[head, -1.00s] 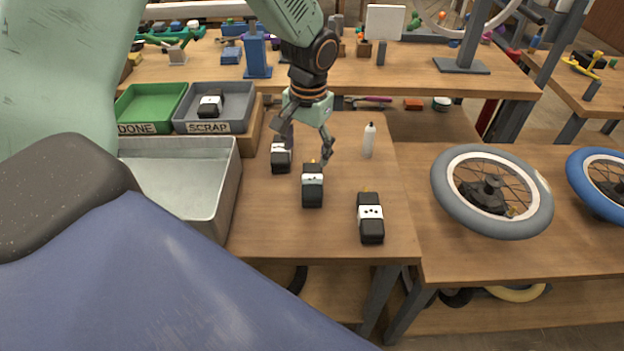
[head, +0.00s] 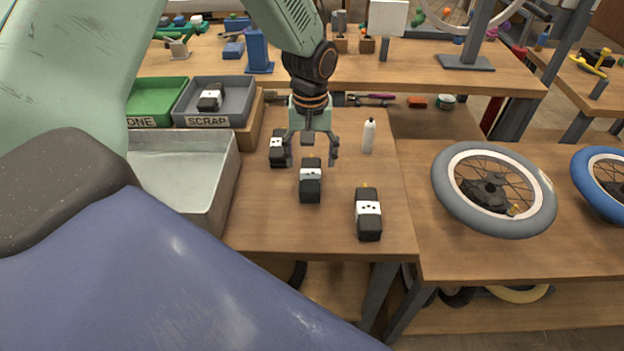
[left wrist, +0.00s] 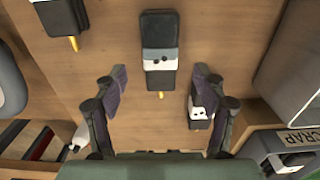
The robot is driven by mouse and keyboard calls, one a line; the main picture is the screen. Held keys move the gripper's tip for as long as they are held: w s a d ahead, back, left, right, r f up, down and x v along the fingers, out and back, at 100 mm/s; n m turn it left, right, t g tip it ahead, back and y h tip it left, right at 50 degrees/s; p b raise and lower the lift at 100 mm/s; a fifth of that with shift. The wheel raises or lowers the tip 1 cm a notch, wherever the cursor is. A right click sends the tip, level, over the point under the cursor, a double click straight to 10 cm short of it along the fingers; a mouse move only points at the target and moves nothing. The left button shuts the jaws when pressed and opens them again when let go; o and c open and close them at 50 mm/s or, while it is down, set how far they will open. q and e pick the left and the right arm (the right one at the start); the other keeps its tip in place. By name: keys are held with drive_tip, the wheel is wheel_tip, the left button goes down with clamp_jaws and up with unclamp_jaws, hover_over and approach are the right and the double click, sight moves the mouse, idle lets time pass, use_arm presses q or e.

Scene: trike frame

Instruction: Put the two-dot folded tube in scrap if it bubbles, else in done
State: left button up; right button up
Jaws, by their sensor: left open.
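Three dark folded tubes with white dotted bands and brass valves stand on the wooden table. The middle tube (head: 311,186) seems to carry two dots, and shows in the left wrist view (left wrist: 160,40). The front right tube (head: 368,222) seems to have three dots. The back left tube's (head: 277,150) dots are too small to count surely. My left gripper (head: 311,158) is open and empty above and behind the middle tube, its fingers to either side in the left wrist view (left wrist: 160,82). The green done tray (head: 160,97) and grey scrap tray (head: 245,103) stand back left. My right gripper is out of view.
Another banded tube (head: 210,98) lies in the scrap tray. An open metal basin (head: 228,180) stands left of the tubes; I cannot tell whether it holds water. A white bottle (head: 368,135) stands right of the gripper. A grey-tyred wheel (head: 450,195) lies on the right-hand bench.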

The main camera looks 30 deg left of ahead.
sight(311, 173)
use_arm(q)
wheel_tip(311, 173, down, 4)
drive_tip(key=shift+w+a+f+b, duration=0.1)
drive_tip(key=shift+a+b, duration=0.05)
drive_tip(key=shift+b, duration=0.3)
drive_tip(key=shift+c, duration=0.2)
drive_tip(key=c, duration=1.4)
